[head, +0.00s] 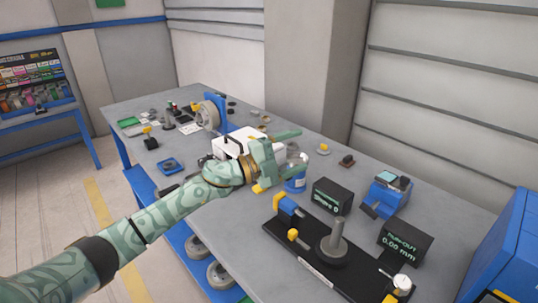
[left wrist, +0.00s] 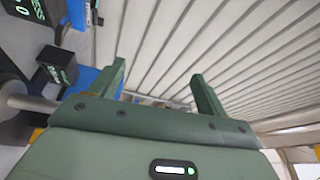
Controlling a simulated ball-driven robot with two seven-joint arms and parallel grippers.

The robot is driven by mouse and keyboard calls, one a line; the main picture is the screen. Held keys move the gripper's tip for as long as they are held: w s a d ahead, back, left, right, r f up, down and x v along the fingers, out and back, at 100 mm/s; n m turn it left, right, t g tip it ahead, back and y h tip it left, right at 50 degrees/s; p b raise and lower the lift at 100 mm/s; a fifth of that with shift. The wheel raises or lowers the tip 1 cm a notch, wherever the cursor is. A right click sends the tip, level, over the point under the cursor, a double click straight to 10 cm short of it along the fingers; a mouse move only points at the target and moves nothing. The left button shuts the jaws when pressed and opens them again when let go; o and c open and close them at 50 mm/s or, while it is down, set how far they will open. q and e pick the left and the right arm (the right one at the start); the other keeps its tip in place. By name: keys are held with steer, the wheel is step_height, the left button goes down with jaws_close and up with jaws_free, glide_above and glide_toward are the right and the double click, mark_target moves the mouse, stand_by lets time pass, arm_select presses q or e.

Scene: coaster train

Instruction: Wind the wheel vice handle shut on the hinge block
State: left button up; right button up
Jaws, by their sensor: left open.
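My left gripper (head: 284,160) is open and empty above the middle of the bench, with its fingers pointing right in the head view. In the left wrist view its two fingers (left wrist: 160,82) stand apart with only the slatted wall between them. A grey wheel on a blue stand (head: 209,115) is at the far part of the bench; I cannot tell whether it is the wheel vice. A black fixture with a grey upright post (head: 333,245) and blue and yellow end parts is at the near right. I cannot pick out the hinge block or the vice handle for sure. My right gripper is not seen.
A blue-and-white container (head: 296,180) stands close beside the left gripper. A white box (head: 238,143) is partly behind my arm. Black display boxes (head: 332,196) (head: 405,242) and a blue device (head: 386,194) stand at the right.

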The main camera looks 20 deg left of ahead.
arm_select(q)
steer(key=a+f+n+t+y, duration=0.1)
steer(key=a+n+t+y, duration=0.1)
steer(key=a, duration=0.4)
steer(key=shift+s+n+y, duration=0.25)
steer(key=shift+n+y, duration=0.05)
steer(key=shift+n, duration=0.3)
steer(key=shift+f, duration=0.1)
steer(key=shift+c, duration=0.6)
